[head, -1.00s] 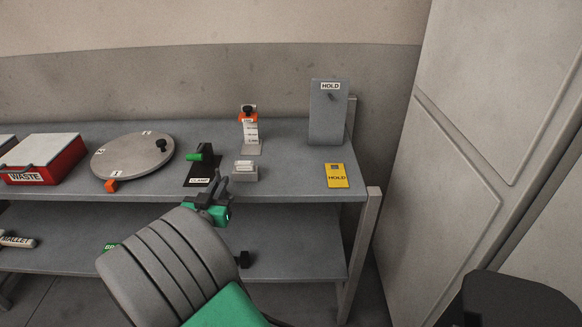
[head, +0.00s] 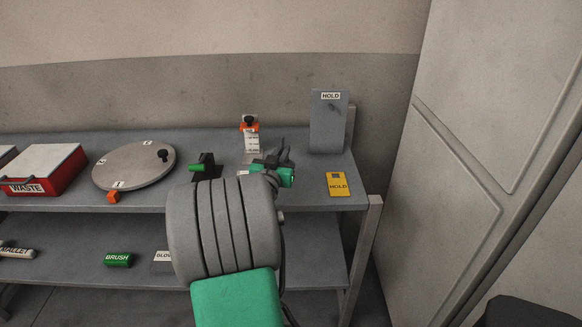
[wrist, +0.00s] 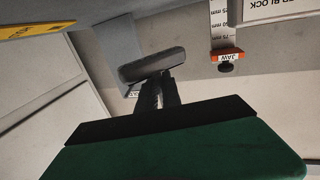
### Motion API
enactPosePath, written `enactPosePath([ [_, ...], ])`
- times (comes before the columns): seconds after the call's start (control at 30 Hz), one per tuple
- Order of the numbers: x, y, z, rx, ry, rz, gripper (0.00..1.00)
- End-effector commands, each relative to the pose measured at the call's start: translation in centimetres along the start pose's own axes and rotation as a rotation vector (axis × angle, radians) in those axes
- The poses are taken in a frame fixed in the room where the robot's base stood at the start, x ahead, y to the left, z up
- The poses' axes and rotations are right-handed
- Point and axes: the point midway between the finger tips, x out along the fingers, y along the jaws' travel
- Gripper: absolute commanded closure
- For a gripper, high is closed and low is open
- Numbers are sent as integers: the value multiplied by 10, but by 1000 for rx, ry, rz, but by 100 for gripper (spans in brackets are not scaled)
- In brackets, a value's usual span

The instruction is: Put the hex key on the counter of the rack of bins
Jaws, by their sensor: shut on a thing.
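My gripper (head: 280,157) is above the right part of the grey bench top, in front of the upright HOLD plate and left of the yellow HOLD card. In the wrist view its dark fingers (wrist: 157,88) are closed on a dark grey bar with rounded ends, which I take to be the hex key (wrist: 152,66). The bar lies across the fingertips. In the head view it is too small to make out clearly. I see no rack of bins in either view.
The bench top (head: 310,203) bears a red WASTE box (head: 70,172), a round disc (head: 130,167), a green-handled clamp (head: 204,167), an orange-jawed gauge (head: 250,128), the grey HOLD plate (head: 328,125) and the yellow HOLD card (head: 339,184). A tall cabinet (head: 470,140) stands right.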

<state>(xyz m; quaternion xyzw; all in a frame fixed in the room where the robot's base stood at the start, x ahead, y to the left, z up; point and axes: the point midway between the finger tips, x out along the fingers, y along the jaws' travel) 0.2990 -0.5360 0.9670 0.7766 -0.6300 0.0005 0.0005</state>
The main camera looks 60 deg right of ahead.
Motion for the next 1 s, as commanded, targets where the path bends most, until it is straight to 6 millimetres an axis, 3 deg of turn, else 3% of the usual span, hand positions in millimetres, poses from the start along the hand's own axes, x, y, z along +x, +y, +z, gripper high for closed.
enactPosePath([
  [0.1, 16, 11, 24, -1, -2, 3, 100],
  [0.2, 23, 15, 33, -1, 1, 1, 100],
  [0.47, 28, 18, 71, -1, -1, 0, 100],
  [0.83, 28, 17, 75, 0, 3, -1, 100],
  [0.87, 27, 18, 75, 0, -1, 0, 89],
  [1.0, 27, 18, 74, 0, -1, 0, 77],
])
